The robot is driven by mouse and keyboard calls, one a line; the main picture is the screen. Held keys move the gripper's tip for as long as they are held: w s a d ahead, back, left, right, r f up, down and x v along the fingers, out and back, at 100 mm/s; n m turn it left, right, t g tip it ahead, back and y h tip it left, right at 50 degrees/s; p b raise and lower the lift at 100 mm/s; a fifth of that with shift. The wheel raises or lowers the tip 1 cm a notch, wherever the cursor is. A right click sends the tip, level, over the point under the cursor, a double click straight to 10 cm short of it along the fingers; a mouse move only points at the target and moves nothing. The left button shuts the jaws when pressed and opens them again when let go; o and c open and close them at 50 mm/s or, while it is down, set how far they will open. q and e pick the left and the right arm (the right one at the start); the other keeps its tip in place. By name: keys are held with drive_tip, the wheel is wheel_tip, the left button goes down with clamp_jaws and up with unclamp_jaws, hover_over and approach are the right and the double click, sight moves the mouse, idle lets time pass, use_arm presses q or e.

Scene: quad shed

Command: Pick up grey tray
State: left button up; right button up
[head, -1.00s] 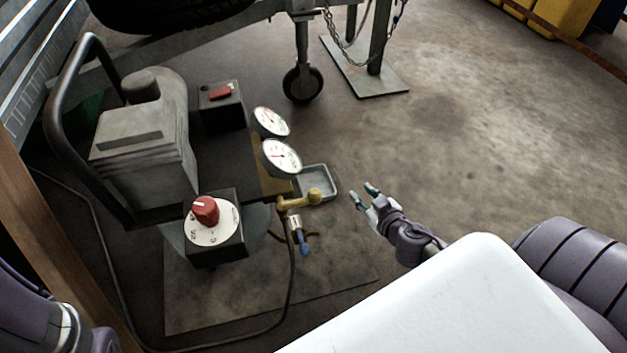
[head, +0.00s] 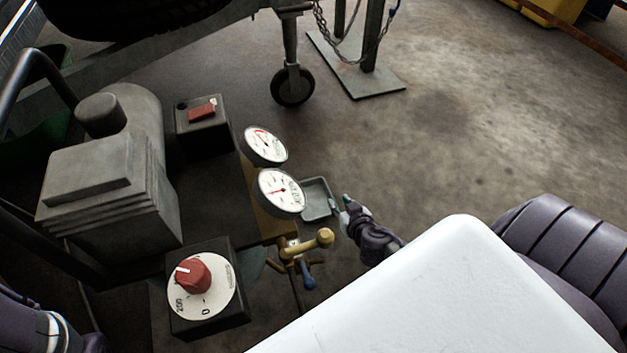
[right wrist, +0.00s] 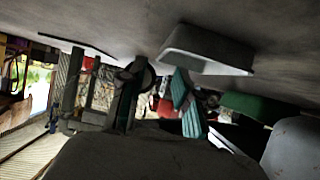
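The grey tray (head: 316,201) is a small shallow rectangular tray on the floor, just right of the compressor's gauges. Its near left corner is partly hidden by the brass fittings. My right gripper (head: 341,204) is at the tray's right edge, its fingers apart and pointing towards it. One fingertip overlaps the tray's right rim in the head view; I cannot tell if it touches. In the right wrist view the tray (right wrist: 205,50) shows inverted, close to the teal finger, and the open fingers (right wrist: 155,98) have no tray between them.
The compressor (head: 105,190), with gauges (head: 279,192), a red knob (head: 193,275) and a brass valve (head: 318,241), crowds the tray's left side. A trailer wheel (head: 293,86) and a stand's base plate (head: 355,70) are beyond. Floor to the right is clear.

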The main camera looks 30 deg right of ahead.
sight(314, 200)
drive_tip(key=shift+x, duration=0.8)
drive_tip(key=b+x, duration=0.2)
drive_tip(key=b, duration=0.1)
drive_tip(key=b+x, duration=0.1)
drive_tip(key=x, duration=0.1)
drive_tip(key=shift+a+f, duration=0.25)
drive_tip(key=shift+f, duration=0.05)
drive_tip(key=shift+w+d+f+b, duration=0.1)
drive_tip(key=shift+w+f+b, duration=0.05)
drive_tip(key=shift+w+b, duration=0.35)
drive_tip(key=shift+c, duration=0.3)
clamp_jaws()
